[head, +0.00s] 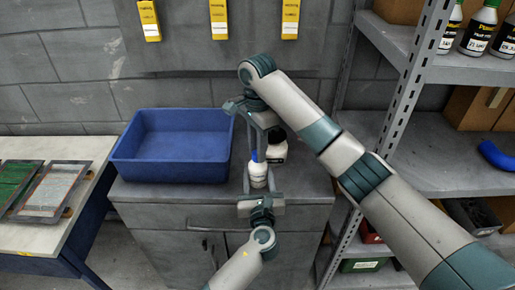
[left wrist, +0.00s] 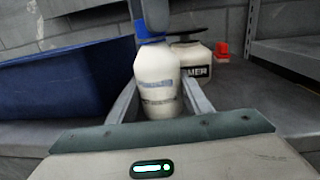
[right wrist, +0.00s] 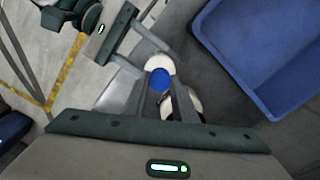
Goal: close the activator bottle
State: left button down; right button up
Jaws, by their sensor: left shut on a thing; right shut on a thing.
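The activator bottle (head: 257,175) is white and stands upright on the grey cabinet top, right of the blue bin. Its blue cap (head: 254,155) sits at the bottle's mouth; it also shows from above in the right wrist view (right wrist: 160,79). My left gripper (head: 258,186) is shut around the bottle's body from the front, with a finger on each side in the left wrist view (left wrist: 158,95). My right gripper (head: 255,151) reaches down from above and is shut on the cap. Whether the cap is seated on the thread cannot be told.
A white bottle with a black top (head: 276,151) stands close behind, labelled with letters ending in "MER". The empty blue bin (head: 170,174) is to the left. A metal shelf rack (head: 405,95) stands at the right. A bench with framed panels (head: 55,190) is at the far left.

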jog(key=o, duration=1.1)
notch_tip(320, 180, up, 12)
pick_arm(q)
jog(key=c, duration=0.8)
grip_release()
jog(key=shift+c, duration=0.2)
jog(key=shift+s, duration=0.15)
jog(key=s+d+b, duration=0.1)
jog(key=s+b, duration=0.2)
jog(key=s, duration=1.4)
pick_arm(e)
jog(key=shift+f, duration=1.75)
